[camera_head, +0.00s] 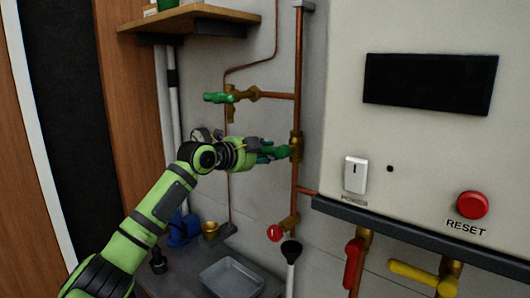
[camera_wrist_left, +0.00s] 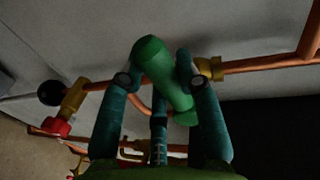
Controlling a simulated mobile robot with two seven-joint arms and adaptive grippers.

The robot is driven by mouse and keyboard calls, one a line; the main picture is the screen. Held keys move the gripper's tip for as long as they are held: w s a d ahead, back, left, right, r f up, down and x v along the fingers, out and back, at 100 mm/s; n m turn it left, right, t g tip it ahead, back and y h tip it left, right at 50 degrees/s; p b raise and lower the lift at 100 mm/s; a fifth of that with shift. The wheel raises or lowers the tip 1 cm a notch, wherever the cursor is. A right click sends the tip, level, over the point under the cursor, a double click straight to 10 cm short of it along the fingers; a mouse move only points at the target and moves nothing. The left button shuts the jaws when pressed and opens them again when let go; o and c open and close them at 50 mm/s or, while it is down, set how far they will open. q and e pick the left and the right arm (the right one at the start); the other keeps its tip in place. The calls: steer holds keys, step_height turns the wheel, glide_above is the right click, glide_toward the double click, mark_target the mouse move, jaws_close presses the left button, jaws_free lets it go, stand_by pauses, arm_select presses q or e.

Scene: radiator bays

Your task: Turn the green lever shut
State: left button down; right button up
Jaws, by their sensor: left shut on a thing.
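A green lever (camera_wrist_left: 165,77) sits between the teal fingers of my left gripper (camera_wrist_left: 158,82) in the left wrist view. The gripper is shut on it. In the head view my left gripper (camera_head: 272,153) reaches from the left to the vertical copper pipe (camera_head: 298,90). The lever's green end (camera_head: 282,152) shows there beside a brass valve body (camera_head: 296,146); the fingers hide part of it. A second green handle (camera_head: 217,97) lies roughly level on a brass valve (camera_head: 245,94) higher up, apart from the gripper. My right gripper is not in view.
A wooden shelf (camera_head: 190,18) juts out above. A white panel box (camera_head: 430,150) with a red reset button (camera_head: 472,205) stands right of the pipe. Below are a red knob (camera_head: 274,233), a black funnel (camera_head: 291,250) and a grey tray (camera_head: 231,278). Red (camera_head: 353,262) and yellow (camera_head: 410,273) handles hang under the box.

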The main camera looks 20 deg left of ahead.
arm_select(q)
steer(key=shift+r+m+p, duration=0.3)
steer(key=shift+r+m, duration=0.15)
steer(key=shift+m, duration=0.05)
steer(key=shift+a, duration=0.1)
steer(key=c, duration=0.8)
jaws_free()
steer(key=shift+c, duration=0.2)
steer(key=v, duration=1.2)
steer(key=shift+d+f, duration=0.1)
steer(key=shift+d, duration=0.15)
